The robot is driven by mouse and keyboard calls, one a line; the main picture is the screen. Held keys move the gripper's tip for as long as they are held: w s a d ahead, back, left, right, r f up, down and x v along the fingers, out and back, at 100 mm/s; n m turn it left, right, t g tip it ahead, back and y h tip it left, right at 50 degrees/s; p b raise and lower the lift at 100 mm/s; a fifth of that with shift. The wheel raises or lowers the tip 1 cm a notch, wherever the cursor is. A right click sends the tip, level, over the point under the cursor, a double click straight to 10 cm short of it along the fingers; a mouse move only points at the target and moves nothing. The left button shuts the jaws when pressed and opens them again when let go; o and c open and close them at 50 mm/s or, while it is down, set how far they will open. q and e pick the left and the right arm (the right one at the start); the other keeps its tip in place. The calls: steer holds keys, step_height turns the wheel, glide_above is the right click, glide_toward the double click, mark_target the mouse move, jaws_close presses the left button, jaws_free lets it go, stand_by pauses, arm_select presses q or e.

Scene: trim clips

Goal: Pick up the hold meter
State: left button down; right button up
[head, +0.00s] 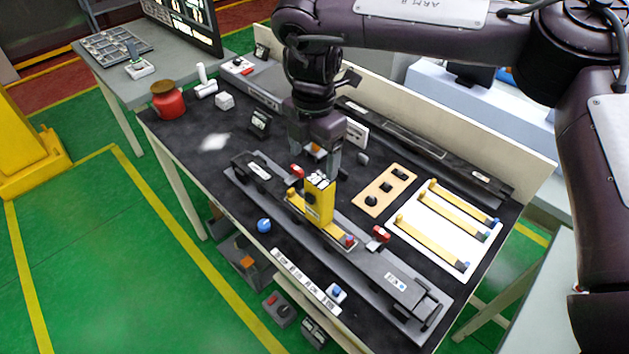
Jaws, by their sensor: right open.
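A yellow upright device with a dark patch on its front and white parts on top, which I take for the hold meter (319,203), stands on a yellow strip (338,235) in the long grey fixture (365,262) on the bench. My right gripper (315,163) points down just above it, with its two fingers apart. The fingertips are close to the device's top; I cannot tell whether they touch it. An orange and white detail shows between the fingers. My left gripper is not in view.
Red clamps (380,234) sit along the fixture. A tan board (385,190) and a white tray (420,236) with several yellow strips lie to the right. A blue knob (264,225) is in front. A red jar (168,100) and a small black device (260,122) stand left.

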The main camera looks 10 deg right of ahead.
mark_target(317, 180)
steer(key=shift+s+d+f, duration=0.1)
steer(key=shift+d+f, duration=0.05)
steer(key=shift+f, duration=0.05)
steer(key=shift+s+f, duration=0.3)
steer(key=shift+f, duration=0.55)
steer(key=shift+s+f, duration=0.1)
steer(key=shift+f, duration=0.2)
steer(key=f, duration=0.1)
steer(key=f+p, duration=0.2)
steer(key=f, duration=0.1)
steer(key=shift+d+f, duration=0.1)
steer(key=shift+d, duration=0.15)
steer(key=shift+f, duration=0.2)
steer(key=c, duration=0.4)
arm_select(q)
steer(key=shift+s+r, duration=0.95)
arm_select(e)
steer(key=c, duration=0.6)
steer(key=shift+r, duration=0.1)
steer(key=shift+c, duration=0.2)
